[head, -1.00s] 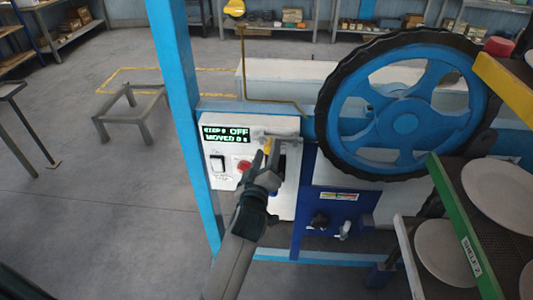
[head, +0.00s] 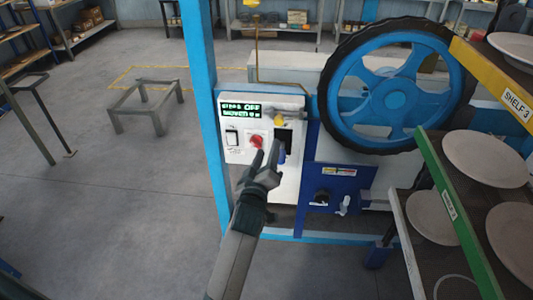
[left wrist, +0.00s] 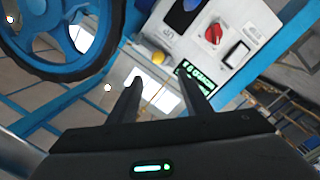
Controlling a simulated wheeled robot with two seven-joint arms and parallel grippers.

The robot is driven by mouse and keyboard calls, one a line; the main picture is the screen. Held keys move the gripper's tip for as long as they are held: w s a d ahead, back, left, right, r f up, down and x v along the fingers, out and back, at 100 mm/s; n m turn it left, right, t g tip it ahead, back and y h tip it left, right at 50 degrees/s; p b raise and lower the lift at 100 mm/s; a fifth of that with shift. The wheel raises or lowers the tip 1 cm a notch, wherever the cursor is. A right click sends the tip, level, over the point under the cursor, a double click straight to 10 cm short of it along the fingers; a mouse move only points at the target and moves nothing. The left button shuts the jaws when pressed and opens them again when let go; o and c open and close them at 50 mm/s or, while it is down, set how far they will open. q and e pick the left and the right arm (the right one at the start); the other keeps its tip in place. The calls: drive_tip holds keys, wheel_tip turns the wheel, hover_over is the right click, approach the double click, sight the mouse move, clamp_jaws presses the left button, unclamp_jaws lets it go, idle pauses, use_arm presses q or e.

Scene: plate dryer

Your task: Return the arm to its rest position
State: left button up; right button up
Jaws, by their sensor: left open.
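My left arm comes up from the bottom of the head view, and its gripper (head: 266,160) is in front of the white control panel (head: 234,153). The gripper is open and empty; in the left wrist view its two fingers (left wrist: 165,100) stand apart with nothing between them. The panel has a display (head: 240,111) reading OFF on its top line, a red knob (head: 256,141), a white switch (head: 232,137) and a yellow part (head: 279,120). I cannot tell whether a fingertip touches the panel. My right gripper is not in view.
A blue wheel with a black tyre (head: 391,85) stands right of the panel. Shelves with plates (head: 484,160) fill the right side, close to the blue box (head: 340,187). A blue post (head: 205,100) rises left of the panel.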

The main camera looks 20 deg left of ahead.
use_arm(q)
drive_tip(key=shift+s+f, duration=0.1)
drive_tip(key=shift+s, duration=0.2)
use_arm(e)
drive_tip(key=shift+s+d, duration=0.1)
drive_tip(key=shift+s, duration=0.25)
use_arm(q)
drive_tip(key=shift+w, duration=0.1)
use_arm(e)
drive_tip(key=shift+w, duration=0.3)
